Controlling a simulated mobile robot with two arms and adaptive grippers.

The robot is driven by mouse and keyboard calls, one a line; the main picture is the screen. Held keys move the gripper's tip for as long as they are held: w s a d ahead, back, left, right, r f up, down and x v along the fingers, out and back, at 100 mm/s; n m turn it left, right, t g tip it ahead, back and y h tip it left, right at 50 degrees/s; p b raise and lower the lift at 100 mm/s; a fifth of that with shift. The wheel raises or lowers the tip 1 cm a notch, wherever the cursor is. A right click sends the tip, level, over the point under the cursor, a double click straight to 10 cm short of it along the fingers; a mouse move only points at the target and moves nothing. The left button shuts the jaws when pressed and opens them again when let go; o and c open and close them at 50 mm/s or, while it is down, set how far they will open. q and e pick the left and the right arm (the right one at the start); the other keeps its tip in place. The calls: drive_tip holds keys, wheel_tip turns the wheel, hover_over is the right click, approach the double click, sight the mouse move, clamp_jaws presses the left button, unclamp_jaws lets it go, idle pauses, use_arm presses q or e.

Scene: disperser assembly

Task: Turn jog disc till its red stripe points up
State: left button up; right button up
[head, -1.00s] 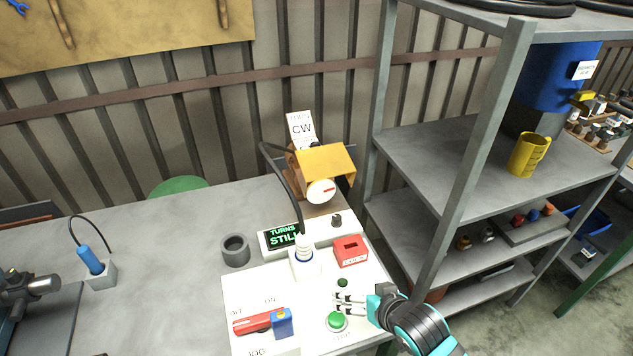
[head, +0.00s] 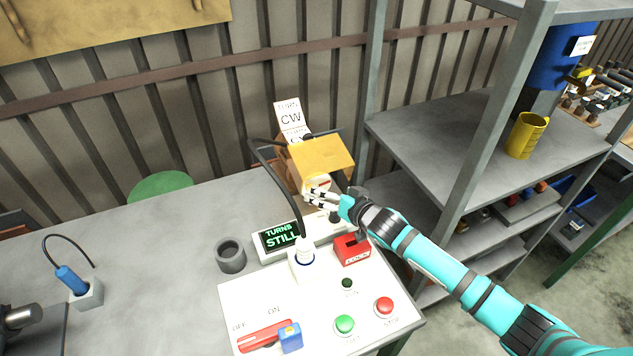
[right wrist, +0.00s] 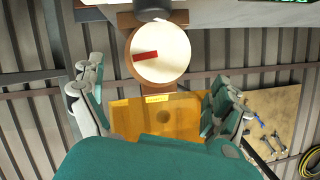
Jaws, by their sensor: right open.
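The jog disc (head: 314,181) is a white round face with a red stripe, mounted under a yellow hood (head: 322,157) at the back of the bench. In the right wrist view, which looks upside down, the disc (right wrist: 168,60) is fully seen. Its red stripe (right wrist: 146,57) points left there, which matches the right side in the head view. My right gripper (head: 312,197) is open and empty, just in front of the disc and covering its lower part in the head view. In the wrist view, its fingers (right wrist: 155,98) stand wide apart. My left gripper is out of view.
A display (head: 281,237) reads "TURNS STILL". A sign (head: 291,119) reads "CW". Grey shelving (head: 440,130) stands right.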

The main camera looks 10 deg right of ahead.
sight(317, 184)
drive_tip(key=x, duration=0.6)
drive_tip(key=shift+w+a+f, duration=0.2)
drive_tip(key=shift+w+a, duration=0.05)
drive_tip(key=shift+w, duration=0.3)
drive_tip(key=shift+w+a+f, duration=0.1)
drive_tip(key=shift+w+f, duration=0.05)
drive_tip(key=shift+w, duration=0.1)
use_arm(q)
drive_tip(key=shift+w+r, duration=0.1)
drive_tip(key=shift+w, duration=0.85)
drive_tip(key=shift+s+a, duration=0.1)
use_arm(e)
drive_tip(key=shift+c, duration=1.4)
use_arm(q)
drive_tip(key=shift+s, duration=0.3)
use_arm(e)
drive_tip(key=c, duration=0.7)
